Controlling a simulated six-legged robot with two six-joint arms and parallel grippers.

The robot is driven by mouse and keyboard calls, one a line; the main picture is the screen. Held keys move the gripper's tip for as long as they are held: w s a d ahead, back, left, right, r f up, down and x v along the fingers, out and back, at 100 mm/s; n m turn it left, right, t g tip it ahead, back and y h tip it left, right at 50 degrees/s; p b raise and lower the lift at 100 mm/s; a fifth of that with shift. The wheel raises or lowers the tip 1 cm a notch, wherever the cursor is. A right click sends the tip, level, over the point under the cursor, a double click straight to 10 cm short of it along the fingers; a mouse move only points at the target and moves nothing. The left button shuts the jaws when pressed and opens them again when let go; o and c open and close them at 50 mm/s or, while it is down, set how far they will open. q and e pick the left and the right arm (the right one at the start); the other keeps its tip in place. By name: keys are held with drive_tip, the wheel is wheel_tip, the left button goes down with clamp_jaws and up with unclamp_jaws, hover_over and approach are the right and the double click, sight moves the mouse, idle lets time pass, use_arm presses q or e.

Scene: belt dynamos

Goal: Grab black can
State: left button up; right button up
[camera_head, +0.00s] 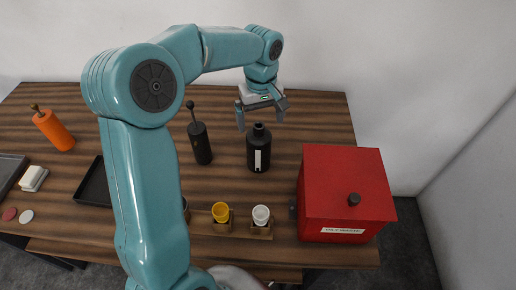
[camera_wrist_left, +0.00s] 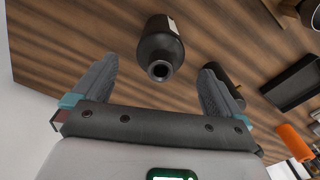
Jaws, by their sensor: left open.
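A black bottle-shaped can (camera_head: 258,150) with a narrow neck and a white label stands upright on the wooden table. In the left wrist view the can (camera_wrist_left: 160,42) lies between and beyond the two fingers, its mouth facing the camera. My left gripper (camera_head: 261,114) is open and empty, just above and behind the can's neck; its spread fingers also show in the left wrist view (camera_wrist_left: 158,68). I see no contact with the can. My right gripper is not in view.
A red box (camera_head: 345,180) with a black knob stands right of the can. Yellow (camera_head: 220,211) and white (camera_head: 261,214) cups sit in wooden holders at the front. A black tray (camera_head: 93,186) and an orange cylinder (camera_head: 54,130) are left. The table right of the can's top is clear.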

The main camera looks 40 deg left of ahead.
sight(259, 130)
use_arm(q)
drive_tip(key=shift+a+f, duration=0.15)
drive_tip(key=shift+f, duration=0.25)
wheel_tip(259, 130, down, 4)
drive_tip(key=shift+w+a+r+p, duration=0.1)
drive_tip(key=shift+w+a+p, duration=0.05)
drive_tip(key=shift+p, duration=0.6)
drive_tip(key=shift+a+f, duration=0.15)
drive_tip(key=shift+f, duration=0.3)
drive_tip(key=shift+c, duration=0.7)
drive_tip(key=c, duration=1.5)
clamp_jaws()
drive_tip(key=shift+r, duration=0.1)
